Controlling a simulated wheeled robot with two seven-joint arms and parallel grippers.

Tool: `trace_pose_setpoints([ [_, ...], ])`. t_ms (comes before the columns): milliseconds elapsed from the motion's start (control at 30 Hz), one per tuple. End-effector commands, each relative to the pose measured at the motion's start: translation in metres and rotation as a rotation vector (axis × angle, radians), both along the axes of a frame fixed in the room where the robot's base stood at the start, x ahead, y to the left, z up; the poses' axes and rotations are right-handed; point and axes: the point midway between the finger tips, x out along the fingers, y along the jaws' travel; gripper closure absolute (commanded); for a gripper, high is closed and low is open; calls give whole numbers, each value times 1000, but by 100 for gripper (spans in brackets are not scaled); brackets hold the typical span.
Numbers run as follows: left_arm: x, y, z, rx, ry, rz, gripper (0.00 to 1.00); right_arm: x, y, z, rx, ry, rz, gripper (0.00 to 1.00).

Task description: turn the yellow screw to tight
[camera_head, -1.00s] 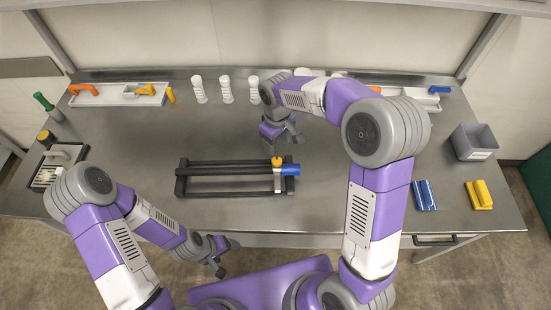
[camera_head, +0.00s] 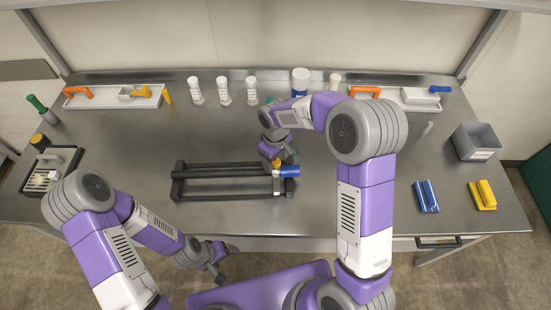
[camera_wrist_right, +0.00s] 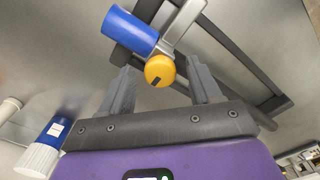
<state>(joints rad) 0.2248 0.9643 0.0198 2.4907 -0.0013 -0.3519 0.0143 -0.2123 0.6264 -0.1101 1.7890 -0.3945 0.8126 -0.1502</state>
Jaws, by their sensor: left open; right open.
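The yellow screw (camera_wrist_right: 160,70) is a round knob with a dark mark on its face, beside a blue cylinder (camera_wrist_right: 130,30) on a grey clamp piece. In the head view the yellow screw (camera_head: 277,162) sits at the right end of the black frame (camera_head: 222,196), partly hidden by my right gripper. My right gripper (camera_head: 283,160) is over the screw; in the wrist view its two fingers (camera_wrist_right: 162,88) are apart, with the screw beyond and between them, not gripped. My left gripper (camera_head: 222,272) is open and empty, off the table's front edge.
White bottles (camera_head: 223,91) stand along the back. Trays (camera_head: 115,97) lie at back left and back right. A grey bin (camera_head: 476,143), a blue item (camera_head: 426,196) and a yellow item (camera_head: 482,195) are on the right.

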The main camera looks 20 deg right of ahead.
Motion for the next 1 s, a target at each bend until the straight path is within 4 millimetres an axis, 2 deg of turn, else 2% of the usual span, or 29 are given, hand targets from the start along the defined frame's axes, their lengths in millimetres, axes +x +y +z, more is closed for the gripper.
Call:
trace_pose_setpoints([
  [67,0,0,0,0,0,0,20,0,0,0,0,0,0,38],
  [433,0,0,0,0,0,0,20,0,0,0,0,0,1,93],
  [767,0,0,-1,0,0,0,20,0,0,1,0,-1,-53,94],
  [1000,0,0,-2,0,0,0,20,0,0,1,0,-1,-208,94],
])
